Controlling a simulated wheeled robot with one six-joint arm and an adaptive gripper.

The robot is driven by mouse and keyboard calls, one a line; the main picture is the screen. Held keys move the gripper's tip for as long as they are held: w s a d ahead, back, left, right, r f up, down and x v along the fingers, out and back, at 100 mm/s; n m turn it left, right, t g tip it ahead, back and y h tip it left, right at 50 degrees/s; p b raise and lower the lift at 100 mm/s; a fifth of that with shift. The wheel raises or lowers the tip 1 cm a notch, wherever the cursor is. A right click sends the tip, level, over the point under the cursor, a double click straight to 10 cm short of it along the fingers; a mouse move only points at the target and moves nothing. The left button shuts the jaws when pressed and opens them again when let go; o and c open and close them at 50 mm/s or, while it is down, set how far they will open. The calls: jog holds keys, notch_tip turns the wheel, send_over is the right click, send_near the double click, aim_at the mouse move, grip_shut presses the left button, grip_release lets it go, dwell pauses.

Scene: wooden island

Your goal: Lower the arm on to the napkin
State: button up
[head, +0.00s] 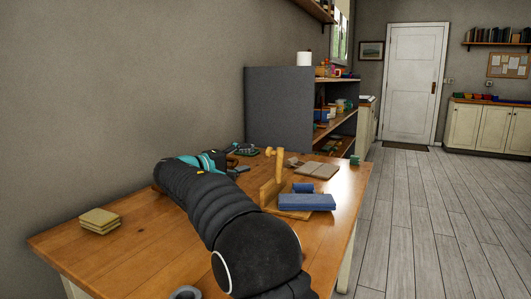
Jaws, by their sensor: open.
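A small beige folded stack (99,221), which looks like a folded napkin, lies flat on the left part of the wooden table (135,250). A blue folded piece (307,202) lies on the right side by a wooden stand; I cannot tell whether it is cloth. My black arm reaches across the table from the lower right to the back left. My gripper (236,165), dark with teal parts beside it, is at the arm's far end over the back of the table. It is open, small and partly hidden, and apart from both folded pieces.
A wooden stand with an upright post (272,178) is close to my arm's right side. An open book or brown folder (316,170) and a small green block (355,160) lie farther back. A grey shelf (280,110) stands behind. The table's front left is clear.

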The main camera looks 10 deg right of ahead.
aim_at(267, 153)
jog(key=p+x, duration=0.1)
jog(key=x, duration=0.8)
jog(key=shift+w+d, duration=0.15)
jog(key=shift+d, duration=0.15)
grip_shut()
